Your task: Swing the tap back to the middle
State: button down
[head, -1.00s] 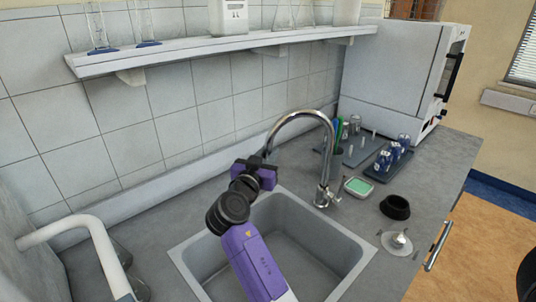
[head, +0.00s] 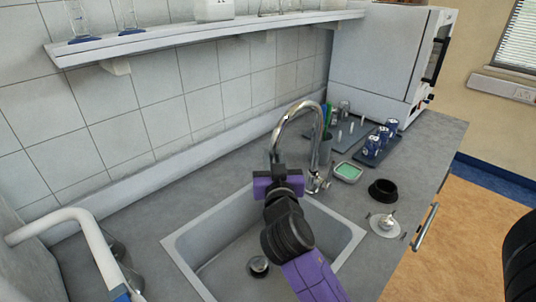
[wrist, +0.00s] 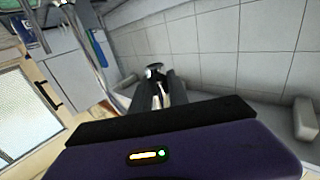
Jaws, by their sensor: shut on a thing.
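The chrome gooseneck tap (head: 303,104) stands at the far side of the sink (head: 349,233), its base near the sink's back right corner. Its spout arches to the left and drops down over the sink's back part. My gripper (head: 277,170) is shut on the spout's lower end, and the jaws hide the tip. In the wrist view my dark fingers (wrist: 166,88) close around the spout end (wrist: 155,70). The drain (head: 258,266) shows on the sink floor, left of my wrist.
A green-filled dish (head: 347,172), a black bowl (head: 383,190) and a white round stand (head: 385,224) sit right of the tap. A tray with blue-labelled vials (head: 375,146) is behind them. A white bent pipe (head: 85,228) rises at the left. A shelf (head: 200,43) runs above.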

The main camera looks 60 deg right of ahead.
jog(key=shift+s, duration=0.3)
jog(key=c, duration=1.3)
grip_release()
jog(key=shift+a, duration=0.1)
jog(key=b+v, duration=0.3)
jog(key=v, duration=0.4)
jog(key=shift+s+a, duration=0.25)
jog(key=shift+a, duration=0.05)
